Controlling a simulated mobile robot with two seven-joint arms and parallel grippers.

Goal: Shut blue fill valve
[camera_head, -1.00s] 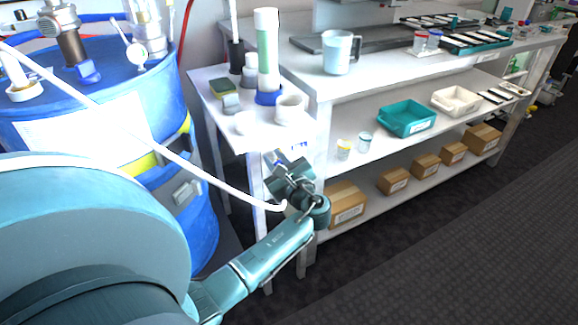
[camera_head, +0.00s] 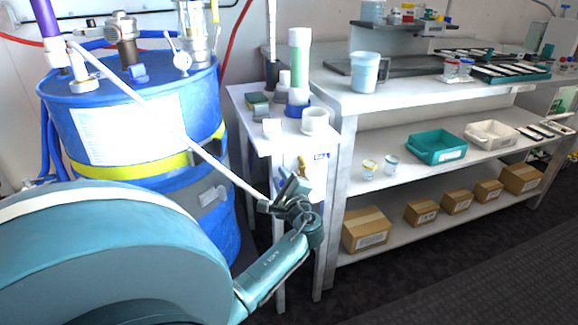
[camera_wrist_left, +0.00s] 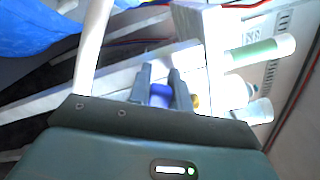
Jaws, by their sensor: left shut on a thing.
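The blue fill valve handle (camera_wrist_left: 160,95) shows in the left wrist view as a small blue piece between my two fingers, with a brass-yellow part (camera_wrist_left: 194,102) beside it. My left gripper (camera_wrist_left: 161,76) is closed on the blue handle. In the head view my left gripper (camera_head: 287,183) is in front of the small white stand, just below its top. There a brass-coloured fitting (camera_head: 302,167) shows beyond the fingertips, and the blue handle is hidden by the gripper. My right gripper is in neither view.
A blue drum (camera_head: 160,110) with a yellow band stands at the left. A thin white tube (camera_head: 190,143) slants from its top to my left gripper. The small white stand (camera_head: 262,138) carries a green column (camera_head: 299,65). A shelved bench (camera_head: 345,150) fills the right; dark floor is clear in front.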

